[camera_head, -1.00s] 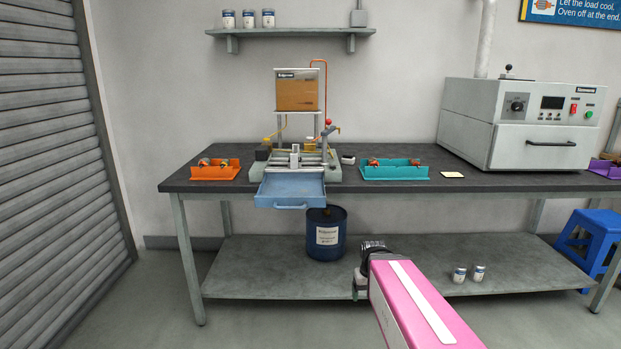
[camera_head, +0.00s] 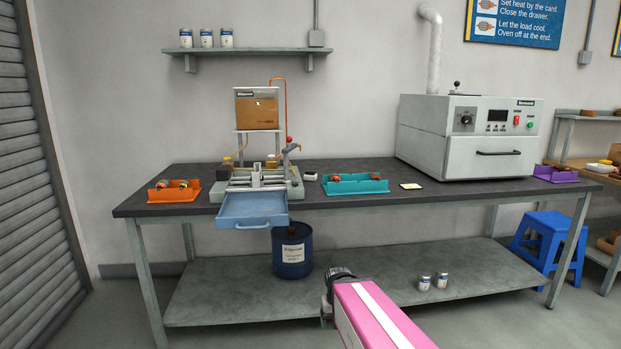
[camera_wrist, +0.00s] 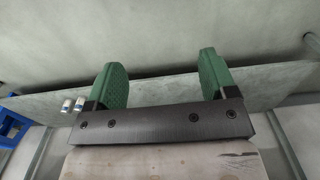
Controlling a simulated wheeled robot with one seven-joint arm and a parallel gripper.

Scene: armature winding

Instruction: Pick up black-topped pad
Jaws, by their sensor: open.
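A small light pad with a dark top (camera_head: 310,176) lies on the dark workbench (camera_head: 340,202), just right of the winding machine (camera_head: 262,182); it is too small to see in detail. It does not show in the wrist view. My gripper (camera_wrist: 160,72) shows in the wrist view with its two green fingers wide apart and nothing between them. In the head view my pink arm is low in front of the bench, below and apart from the pad.
A teal tray (camera_head: 355,186) and a pale card (camera_head: 411,186) lie right of the pad. An orange tray (camera_head: 172,192) is at left. A blue drawer (camera_head: 252,211) juts out in front. An oven (camera_head: 470,137), purple tray (camera_head: 556,175) and blue stool (camera_head: 542,238) are at right.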

